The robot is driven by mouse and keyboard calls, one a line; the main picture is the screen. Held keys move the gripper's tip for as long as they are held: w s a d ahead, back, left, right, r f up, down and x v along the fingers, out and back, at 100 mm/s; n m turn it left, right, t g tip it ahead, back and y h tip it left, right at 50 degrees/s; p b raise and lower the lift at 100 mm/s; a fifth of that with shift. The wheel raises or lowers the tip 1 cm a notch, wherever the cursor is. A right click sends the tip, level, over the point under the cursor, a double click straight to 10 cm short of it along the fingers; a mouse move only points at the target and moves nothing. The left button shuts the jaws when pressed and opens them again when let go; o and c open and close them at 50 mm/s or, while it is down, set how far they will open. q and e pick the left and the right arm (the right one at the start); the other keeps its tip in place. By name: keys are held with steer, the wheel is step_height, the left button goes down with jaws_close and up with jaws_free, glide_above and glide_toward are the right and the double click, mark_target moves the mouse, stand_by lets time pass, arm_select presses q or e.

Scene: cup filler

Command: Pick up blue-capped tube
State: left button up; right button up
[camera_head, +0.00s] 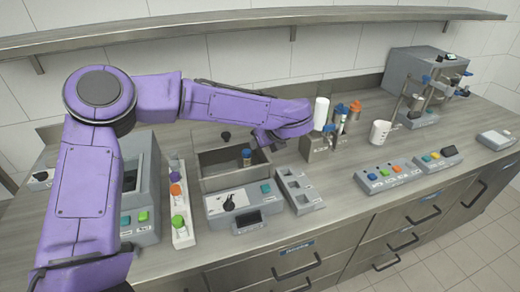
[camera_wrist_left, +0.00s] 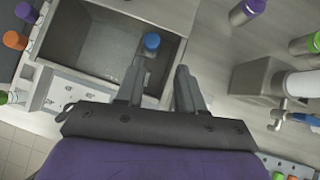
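A blue-capped tube (camera_head: 247,157) stands in an open grey metal box (camera_head: 205,165). Its blue cap also shows in the left wrist view (camera_wrist_left: 151,42), near the box's right wall, with the body mostly hidden below it. My left gripper (camera_head: 268,140) is at the box's right side, to the right of the tube. In the left wrist view its two dark fingers (camera_wrist_left: 161,86) are apart with nothing between them, and the blue cap lies beyond them. My right gripper is in neither view.
A white rack (camera_head: 181,237) with colored caps is left. A shelf (camera_head: 250,22) runs above.

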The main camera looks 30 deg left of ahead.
mark_target(247, 152)
arm_select(q)
steer(key=a+f+p, duration=0.4)
steer(key=a, duration=0.1)
steer(key=shift+s+f, duration=0.1)
steer(key=w+f, duration=0.1)
steer(key=w+a+f, duration=0.1)
steer(key=f, duration=0.1)
steer(key=shift+w, duration=0.2)
steer(key=shift+a+f, duration=0.1)
steer(key=shift+f, duration=0.05)
steer(key=shift+s, duration=0.15)
steer(key=shift+s+r, duration=0.2)
steer(key=shift+r, duration=0.05)
steer(key=shift+c, duration=0.9)
jaws_close()
steer(key=shift+w, duration=0.15)
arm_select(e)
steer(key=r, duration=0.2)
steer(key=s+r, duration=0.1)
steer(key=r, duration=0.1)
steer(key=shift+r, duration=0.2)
